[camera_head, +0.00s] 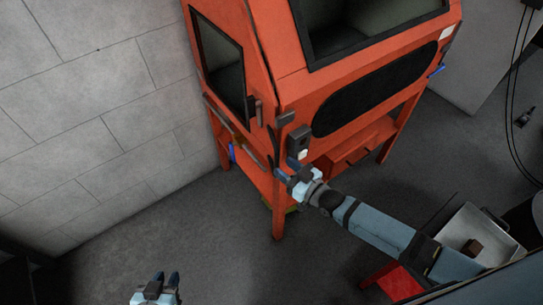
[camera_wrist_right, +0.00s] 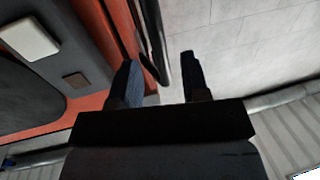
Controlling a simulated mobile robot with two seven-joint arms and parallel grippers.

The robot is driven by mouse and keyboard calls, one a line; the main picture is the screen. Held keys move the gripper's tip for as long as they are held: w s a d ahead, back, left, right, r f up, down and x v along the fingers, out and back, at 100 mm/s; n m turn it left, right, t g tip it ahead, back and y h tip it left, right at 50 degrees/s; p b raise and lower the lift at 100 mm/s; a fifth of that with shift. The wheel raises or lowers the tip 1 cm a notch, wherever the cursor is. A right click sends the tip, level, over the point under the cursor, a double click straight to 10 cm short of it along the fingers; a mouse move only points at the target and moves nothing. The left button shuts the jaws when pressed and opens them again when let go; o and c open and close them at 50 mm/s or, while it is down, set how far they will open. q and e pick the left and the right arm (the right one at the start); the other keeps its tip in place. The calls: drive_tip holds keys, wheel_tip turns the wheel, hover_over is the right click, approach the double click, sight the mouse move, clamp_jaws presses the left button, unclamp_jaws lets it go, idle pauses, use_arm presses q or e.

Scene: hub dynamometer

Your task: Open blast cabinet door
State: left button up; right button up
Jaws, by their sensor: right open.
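The orange blast cabinet (camera_head: 290,88) stands at the back centre in the head view. Its side door (camera_head: 246,58), with a dark-framed window, faces left and looks closed. A dark upright handle (camera_head: 258,112) sits near the door's front edge. My right gripper (camera_head: 285,170) is open and empty at the cabinet's front corner, below the handle. In the right wrist view its fingers (camera_wrist_right: 160,78) are spread, with a dark curved bar (camera_wrist_right: 157,42) and the orange edge just beyond the gap. I cannot tell whether they touch. My left gripper (camera_head: 166,279) is open and empty, low at the left.
A dark switch box (camera_head: 299,140) with a white part is on the cabinet's front corner, close to my right gripper. A grey block wall (camera_head: 95,105) stands left of the cabinet. The floor (camera_head: 200,225) between is clear. A metal tray (camera_head: 462,235) lies at lower right.

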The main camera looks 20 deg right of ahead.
sight(278, 164)
drive_tip(key=x, duration=0.6)
drive_tip(key=shift+s, duration=0.1)
clamp_jaws()
